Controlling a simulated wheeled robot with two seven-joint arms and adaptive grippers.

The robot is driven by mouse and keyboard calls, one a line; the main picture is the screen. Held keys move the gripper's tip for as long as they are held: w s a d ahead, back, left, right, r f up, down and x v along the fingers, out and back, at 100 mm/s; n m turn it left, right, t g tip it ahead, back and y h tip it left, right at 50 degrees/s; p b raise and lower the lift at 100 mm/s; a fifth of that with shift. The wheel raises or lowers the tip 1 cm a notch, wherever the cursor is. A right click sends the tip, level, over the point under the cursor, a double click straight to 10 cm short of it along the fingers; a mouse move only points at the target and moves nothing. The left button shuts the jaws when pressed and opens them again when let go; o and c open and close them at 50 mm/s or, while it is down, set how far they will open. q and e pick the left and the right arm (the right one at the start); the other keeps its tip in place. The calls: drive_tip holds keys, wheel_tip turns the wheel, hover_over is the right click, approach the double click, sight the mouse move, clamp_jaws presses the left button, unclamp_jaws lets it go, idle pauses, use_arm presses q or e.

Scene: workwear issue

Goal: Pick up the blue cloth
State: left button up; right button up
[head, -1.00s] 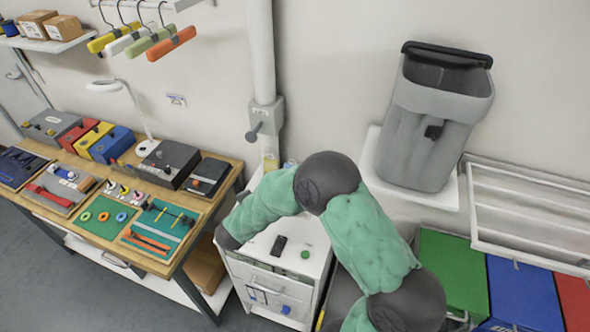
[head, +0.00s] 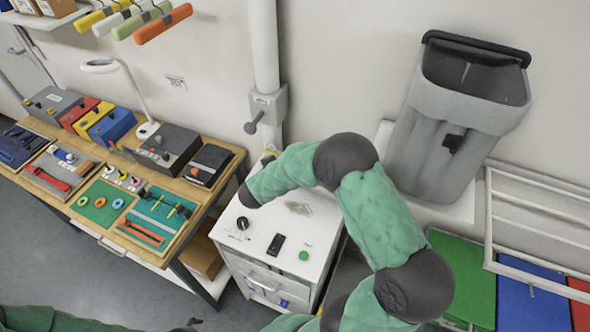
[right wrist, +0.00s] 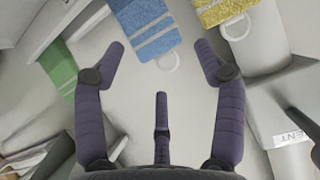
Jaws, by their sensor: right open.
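The blue cloth (right wrist: 143,18) is at the top centre of the right wrist view, with pale stripes across it and a pale ring at its lower end. Its upper part is cut off by the frame. My right gripper (right wrist: 160,46) is open and empty, its fingers spread in front of the cloth with the ring between the two outer tips in the picture. I see no contact. The head view shows neither the blue cloth nor my right gripper.
A yellow cloth (right wrist: 222,10) with a ring hangs right of the blue one, and a green cloth (right wrist: 58,62) lies left. In the head view, a white cabinet (head: 320,222) stands below my right arm, beside the wooden workbench (head: 222,160). A grey bin (head: 440,125) is on the right.

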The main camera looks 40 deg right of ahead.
drive_tip(key=x, duration=0.5)
drive_tip(key=shift+s+b, duration=0.15)
drive_tip(key=shift+b, duration=0.15)
drive_tip(key=c, duration=0.8)
